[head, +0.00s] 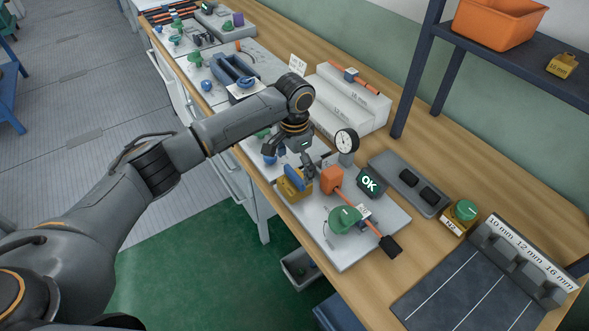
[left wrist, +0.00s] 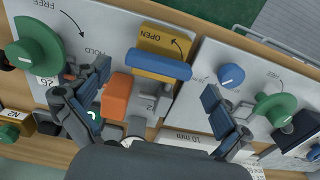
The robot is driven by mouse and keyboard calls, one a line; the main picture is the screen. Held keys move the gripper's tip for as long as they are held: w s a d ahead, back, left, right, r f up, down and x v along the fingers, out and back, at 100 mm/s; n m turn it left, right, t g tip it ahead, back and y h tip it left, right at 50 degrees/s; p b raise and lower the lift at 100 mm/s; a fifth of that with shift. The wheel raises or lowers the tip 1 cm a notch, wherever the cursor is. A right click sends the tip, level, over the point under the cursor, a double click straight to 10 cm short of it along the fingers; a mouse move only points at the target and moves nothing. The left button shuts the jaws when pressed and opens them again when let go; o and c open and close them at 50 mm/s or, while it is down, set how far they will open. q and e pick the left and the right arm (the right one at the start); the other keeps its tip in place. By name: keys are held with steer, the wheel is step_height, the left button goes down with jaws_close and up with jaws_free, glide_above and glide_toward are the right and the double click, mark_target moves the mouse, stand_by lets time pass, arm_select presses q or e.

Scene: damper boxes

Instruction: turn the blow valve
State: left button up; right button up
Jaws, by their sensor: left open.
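The blow valve has a blue lever handle (head: 295,177) on a yellow block (head: 288,190) at the near left edge of a light plate (head: 345,257). In the left wrist view the blue handle (left wrist: 158,65) lies crosswise on the yellow block (left wrist: 166,40), which is marked OPEN with a curved arrow. My left gripper (head: 289,161) is above the valve, pointing down. In the left wrist view its fingers (left wrist: 155,84) are spread wide on either side of the handle, apart from it. My right gripper is in neither view.
An orange block (head: 332,180), a green knob (head: 344,219), a lit OK display (head: 370,182) and a dial gauge (head: 347,141) crowd around the valve. A grey tray (head: 432,205) and a dark labelled rack (head: 455,290) lie to the right. A shelf (head: 510,65) stands behind.

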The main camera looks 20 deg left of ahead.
arm_select(q)
steer(key=shift+f, duration=1.2)
steer(key=c, duration=1)
steer(key=shift+c, duration=0.2)
